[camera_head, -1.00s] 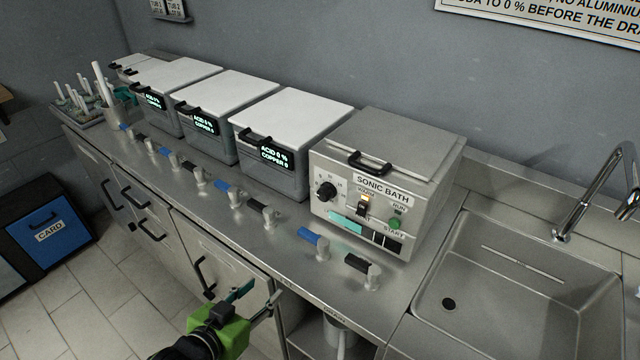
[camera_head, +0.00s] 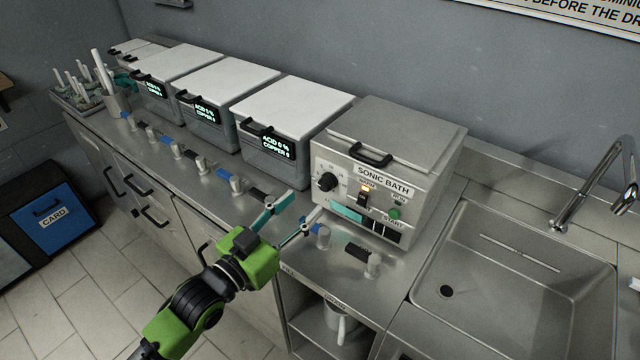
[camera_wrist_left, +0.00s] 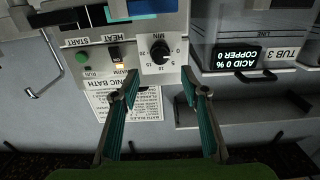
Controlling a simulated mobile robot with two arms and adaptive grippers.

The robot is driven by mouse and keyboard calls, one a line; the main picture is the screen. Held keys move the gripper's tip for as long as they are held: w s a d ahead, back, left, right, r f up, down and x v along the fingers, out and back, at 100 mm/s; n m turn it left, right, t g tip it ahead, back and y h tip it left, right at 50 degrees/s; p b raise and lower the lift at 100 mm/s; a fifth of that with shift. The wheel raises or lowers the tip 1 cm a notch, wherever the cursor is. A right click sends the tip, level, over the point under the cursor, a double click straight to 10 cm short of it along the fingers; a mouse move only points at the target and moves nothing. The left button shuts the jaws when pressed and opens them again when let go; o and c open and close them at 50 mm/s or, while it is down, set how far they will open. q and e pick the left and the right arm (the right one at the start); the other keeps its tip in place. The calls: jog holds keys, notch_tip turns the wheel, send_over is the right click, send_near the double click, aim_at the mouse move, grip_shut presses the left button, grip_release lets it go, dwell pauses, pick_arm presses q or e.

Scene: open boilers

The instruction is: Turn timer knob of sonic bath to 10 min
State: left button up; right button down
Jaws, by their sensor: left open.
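The sonic bath (camera_head: 388,165) is a grey box with a lid and a labelled front panel. Its black round timer knob (camera_head: 327,181) is on the panel's left side. In the left wrist view, which is upside down, the knob (camera_wrist_left: 159,51) sits at upper centre inside a minute scale. I cannot clearly tell its setting. My left gripper (camera_head: 304,207) is open, with teal-lined fingers pointing at the panel, in front of and slightly below the knob. In the wrist view the gripper (camera_wrist_left: 159,80) has its fingertips spread either side of the knob, apparently short of it. My right gripper is not in view.
Valve taps with blue and black handles (camera_head: 320,232) line the counter's front edge beside my left gripper. White-lidded tubs (camera_head: 290,115) stand left of the bath. A sink (camera_head: 520,290) with a faucet (camera_head: 600,190) lies to the right.

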aim_at(323, 186)
pick_arm(q)
jog(key=p+x, duration=0.1)
jog(key=x, duration=0.6)
jog(key=shift+w+d, duration=0.25)
jog(key=shift+w, duration=0.05)
jog(key=c, duration=1.1)
